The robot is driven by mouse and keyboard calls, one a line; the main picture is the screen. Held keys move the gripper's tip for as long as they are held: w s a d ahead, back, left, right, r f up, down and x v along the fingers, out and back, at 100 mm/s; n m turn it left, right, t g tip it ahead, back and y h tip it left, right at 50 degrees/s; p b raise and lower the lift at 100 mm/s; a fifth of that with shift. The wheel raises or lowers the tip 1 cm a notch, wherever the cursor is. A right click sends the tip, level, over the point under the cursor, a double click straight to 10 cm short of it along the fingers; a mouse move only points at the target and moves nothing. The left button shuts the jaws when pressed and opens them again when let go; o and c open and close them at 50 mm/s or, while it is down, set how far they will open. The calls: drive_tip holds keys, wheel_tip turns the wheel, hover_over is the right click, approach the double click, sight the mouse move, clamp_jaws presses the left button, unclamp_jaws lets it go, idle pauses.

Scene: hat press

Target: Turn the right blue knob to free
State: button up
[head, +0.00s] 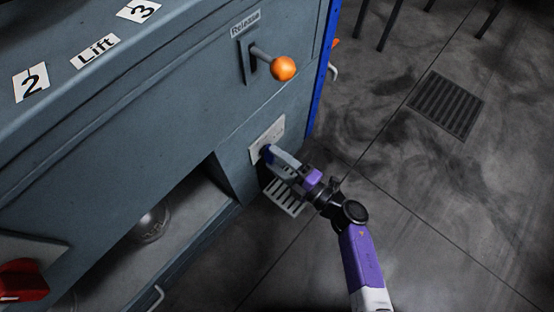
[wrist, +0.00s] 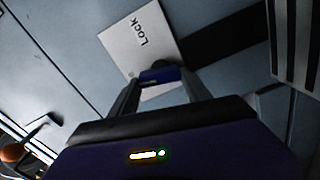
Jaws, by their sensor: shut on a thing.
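The blue knob (head: 267,153) sits on a pale plate (head: 262,136) on the grey machine's front, near its right edge. In the head view my gripper (head: 272,156) reaches it from the lower right, and the fingers hide most of the knob. In the wrist view the knob (wrist: 160,75) lies between the two fingertips, and my gripper (wrist: 160,82) is shut on it. The plate (wrist: 140,42) carries the word LOCK in the wrist view. No other word on the plate can be read.
An orange-ended lever (head: 284,68) marked Release sticks out above the knob. A red knob (head: 22,281) is at the lower left. An open recess (head: 178,222) lies left of my gripper.

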drive_tip(key=shift+f+n+b, duration=0.15)
drive_tip(key=shift+n+b, duration=0.2)
drive_tip(key=shift+n, duration=0.85)
drive_tip(key=o, duration=1.4)
drive_tip(key=shift+c, duration=0.2)
drive_tip(key=p+v, duration=0.2)
drive_tip(key=v, duration=0.6)
